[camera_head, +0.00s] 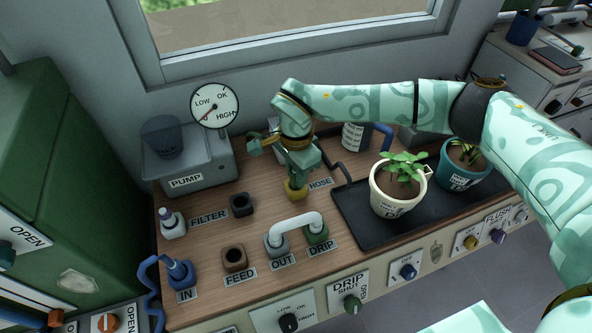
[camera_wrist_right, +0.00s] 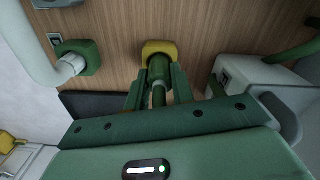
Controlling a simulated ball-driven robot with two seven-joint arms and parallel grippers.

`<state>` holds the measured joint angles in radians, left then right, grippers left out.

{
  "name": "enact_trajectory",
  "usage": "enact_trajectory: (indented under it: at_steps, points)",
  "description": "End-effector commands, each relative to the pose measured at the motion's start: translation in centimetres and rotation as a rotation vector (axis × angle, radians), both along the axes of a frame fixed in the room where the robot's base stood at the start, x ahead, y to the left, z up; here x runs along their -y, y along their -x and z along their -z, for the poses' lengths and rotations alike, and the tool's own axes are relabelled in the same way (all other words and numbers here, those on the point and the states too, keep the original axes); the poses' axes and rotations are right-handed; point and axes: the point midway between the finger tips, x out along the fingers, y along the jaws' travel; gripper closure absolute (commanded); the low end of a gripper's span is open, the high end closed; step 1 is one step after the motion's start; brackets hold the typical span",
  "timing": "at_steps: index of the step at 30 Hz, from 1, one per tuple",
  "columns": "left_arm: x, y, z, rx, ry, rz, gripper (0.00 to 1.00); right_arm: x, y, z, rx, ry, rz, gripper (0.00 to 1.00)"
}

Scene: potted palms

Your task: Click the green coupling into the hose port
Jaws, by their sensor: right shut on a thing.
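My right gripper (camera_head: 299,176) reaches down over the yellow hose port (camera_head: 296,193) beside the HOSE label. In the right wrist view the gripper (camera_wrist_right: 158,92) is shut on the green coupling (camera_wrist_right: 158,68), a dark green cylinder with a paler lower part. The coupling's far end is at the mouth of the yellow port (camera_wrist_right: 151,47) and lines up with it. I cannot tell how deep it sits. In the head view the fingers hide most of the coupling. My left gripper is not in view.
A pale pipe (camera_head: 293,221) joins the OUT and DRIP ports in front. A black tray (camera_head: 352,222) with potted plants (camera_head: 398,194) lies to the right. The pump (camera_head: 186,166) stands at the left. The FEED port (camera_head: 234,259) is at the front left.

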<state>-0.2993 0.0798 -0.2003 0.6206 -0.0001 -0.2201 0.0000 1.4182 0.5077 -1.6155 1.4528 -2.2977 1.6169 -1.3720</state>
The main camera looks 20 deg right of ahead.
Motion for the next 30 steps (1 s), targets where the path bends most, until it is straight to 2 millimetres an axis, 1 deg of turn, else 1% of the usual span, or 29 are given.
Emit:
enact_trajectory:
  at_steps: [14, 15, 17, 26, 29, 30]
  points:
    - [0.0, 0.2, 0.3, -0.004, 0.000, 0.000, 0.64, 0.0, 0.0, 0.9, 0.000, 0.000, -0.001, 0.98]
    - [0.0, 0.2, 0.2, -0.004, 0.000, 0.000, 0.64, 0.0, 0.0, 0.9, 0.000, 0.000, -0.001, 0.68]
    - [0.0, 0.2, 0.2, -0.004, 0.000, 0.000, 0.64, 0.0, 0.0, 0.9, 0.000, 0.000, -0.001, 0.51]
    - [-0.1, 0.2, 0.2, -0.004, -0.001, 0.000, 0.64, 0.0, 0.0, 0.7, 0.000, 0.000, 0.000, 0.51]
    - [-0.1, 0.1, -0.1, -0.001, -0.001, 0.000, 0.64, 0.0, 0.0, -0.2, 0.002, -0.001, 0.000, 0.51]
    - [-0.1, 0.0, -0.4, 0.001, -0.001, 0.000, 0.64, 0.0, 0.0, -0.9, 0.002, -0.001, 0.000, 0.51]
